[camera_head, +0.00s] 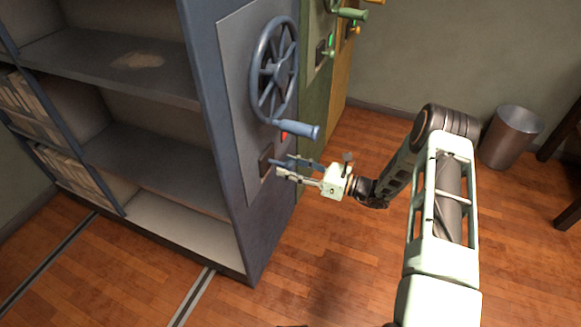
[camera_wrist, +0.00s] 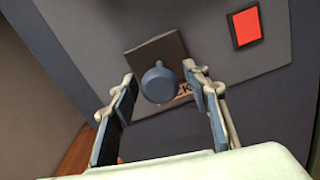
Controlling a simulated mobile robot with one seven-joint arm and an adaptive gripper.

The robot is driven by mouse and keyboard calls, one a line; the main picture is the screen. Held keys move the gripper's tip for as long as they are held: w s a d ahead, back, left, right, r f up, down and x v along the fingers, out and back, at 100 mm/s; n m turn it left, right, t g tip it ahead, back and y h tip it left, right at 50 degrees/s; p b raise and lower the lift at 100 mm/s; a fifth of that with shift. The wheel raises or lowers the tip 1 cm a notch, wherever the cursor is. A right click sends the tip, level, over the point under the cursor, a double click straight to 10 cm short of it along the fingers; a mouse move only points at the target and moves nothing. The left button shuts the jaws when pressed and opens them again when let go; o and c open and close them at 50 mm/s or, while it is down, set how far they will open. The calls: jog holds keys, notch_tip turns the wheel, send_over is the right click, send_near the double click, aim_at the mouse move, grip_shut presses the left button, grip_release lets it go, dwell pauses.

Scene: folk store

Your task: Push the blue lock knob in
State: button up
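The blue lock knob (camera_wrist: 159,84) is round and stands out from a dark square plate on the cabinet side in the wrist view. In the head view the dark plate (camera_head: 266,160) sits low on the panel; the knob is not clearly distinguishable there beside my fingers. My gripper (camera_head: 279,168) faces the plate from the right. In the wrist view its two fingers are spread wide, with the knob between their tips in the picture. Nothing is held. I cannot tell whether either finger touches the knob.
The blue cabinet (camera_head: 215,130) has a spoked handwheel (camera_head: 274,70) with a protruding handle (camera_head: 297,130) above my gripper. A red indicator (camera_wrist: 246,26) is near the plate. Green and yellow cabinets stand behind. A metal bin (camera_head: 511,137) is at right. Floor rails run below.

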aim_at(280, 164)
grip_shut()
jog(key=b+x, duration=0.1)
jog(key=x, duration=0.2)
jog(key=shift+a+f, duration=0.1)
jog(key=shift+a, duration=0.1)
jog(key=shift+o, duration=1.1)
grip_release()
jog(key=v, duration=1.2)
